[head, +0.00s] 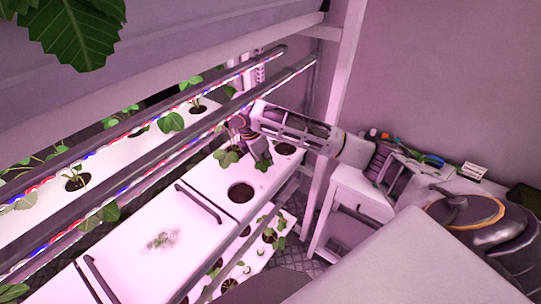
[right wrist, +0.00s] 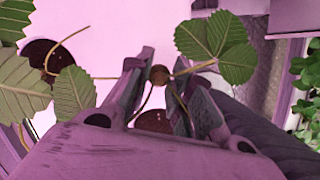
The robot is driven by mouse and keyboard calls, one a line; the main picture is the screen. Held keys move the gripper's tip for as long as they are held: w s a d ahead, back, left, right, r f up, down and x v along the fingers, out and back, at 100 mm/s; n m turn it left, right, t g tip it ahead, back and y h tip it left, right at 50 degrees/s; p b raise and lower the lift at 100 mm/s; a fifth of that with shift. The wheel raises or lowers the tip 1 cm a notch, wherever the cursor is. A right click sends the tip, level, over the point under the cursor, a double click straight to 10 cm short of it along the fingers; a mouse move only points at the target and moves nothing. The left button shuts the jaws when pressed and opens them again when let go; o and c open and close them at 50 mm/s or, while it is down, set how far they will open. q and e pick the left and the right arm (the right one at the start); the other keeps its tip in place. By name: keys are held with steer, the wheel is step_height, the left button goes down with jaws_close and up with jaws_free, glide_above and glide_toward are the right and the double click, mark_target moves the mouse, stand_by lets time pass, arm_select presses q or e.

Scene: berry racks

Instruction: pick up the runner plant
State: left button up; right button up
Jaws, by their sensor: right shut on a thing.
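The runner plant (right wrist: 238,62) has broad green leaves on a thin stem that leads to a small brown round part (right wrist: 158,75). In the right wrist view my right gripper (right wrist: 160,82) is shut with this part and thin stems between its fingertips. In the head view my right gripper (head: 240,128) is over the white planting tray (head: 212,178), with green leaves (head: 228,158) just below it. The fingertips are too small there to make out the grip. My left gripper is not in view.
A bare round hole (head: 241,192) is in the tray, and another hole (head: 284,148) lies farther back. Light bars (head: 180,150) cross close to my right arm. A white side table (head: 350,195) with tools stands to the right. Another leafy plant (right wrist: 22,85) is at left in the wrist view.

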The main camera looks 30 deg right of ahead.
steer(key=s+a, duration=0.1)
steer(key=a, duration=0.3)
steer(key=s+a, duration=0.2)
steer(key=a, duration=0.1)
steer(key=s+a, duration=0.1)
steer(key=a, duration=0.3)
steer(key=shift+s+a+p, duration=0.3)
steer(key=shift+s, duration=0.1)
jaws_close()
steer(key=shift+s+r+p, duration=0.2)
steer(key=shift+s+p, duration=0.45)
steer(key=shift+s, duration=0.5)
steer(key=s+r, duration=0.1)
steer(key=s, duration=1)
steer(key=shift+d+r, duration=0.2)
steer(key=shift+d, duration=0.25)
stand_by(3.4)
